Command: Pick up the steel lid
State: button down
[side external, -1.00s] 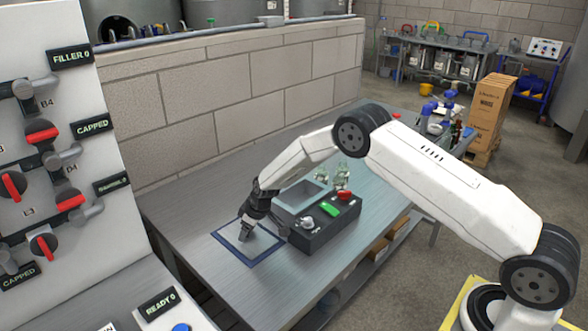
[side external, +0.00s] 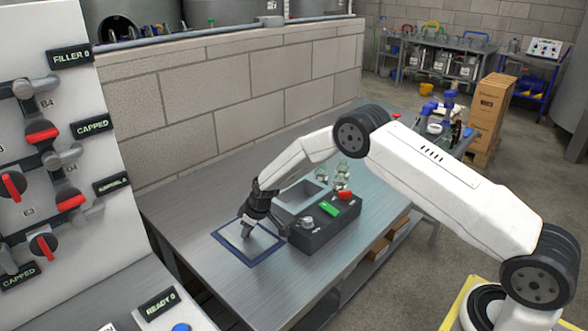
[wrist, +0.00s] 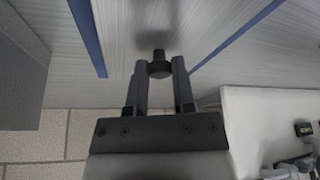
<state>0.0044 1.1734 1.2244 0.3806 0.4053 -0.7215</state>
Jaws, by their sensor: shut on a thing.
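My gripper (wrist: 160,70) is shut on a small dark round piece with a narrow stub, which I take to be the steel lid (wrist: 159,68). The piece sits between the two fingertips. It looks dark in the shade of the wrist view, and its full shape is hard to tell. In the side view my gripper (side external: 247,232) points down inside a blue square outline (side external: 232,252) on the steel table. There the held piece is too small and covered to make out. I cannot tell whether it touches the table.
A block wall (side external: 190,110) runs along the back. The near table top (side external: 290,283) is clear.

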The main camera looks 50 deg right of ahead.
jog(key=shift+r, duration=0.2)
jog(key=shift+r, duration=0.45)
jog(key=shift+w+r, duration=0.1)
jog(key=shift+r, duration=0.8)
jog(key=s+r, duration=1)
jog(key=s, duration=0.4)
jog(key=shift+d, duration=0.2)
jog(key=shift+d, duration=0.1)
jog(key=w+d, duration=0.5)
jog(key=d, duration=0.4)
jog(key=w+d+r, duration=0.1)
jog(key=w+d, duration=0.5)
jog(key=d, duration=0.4)
jog(key=shift+r, duration=0.2)
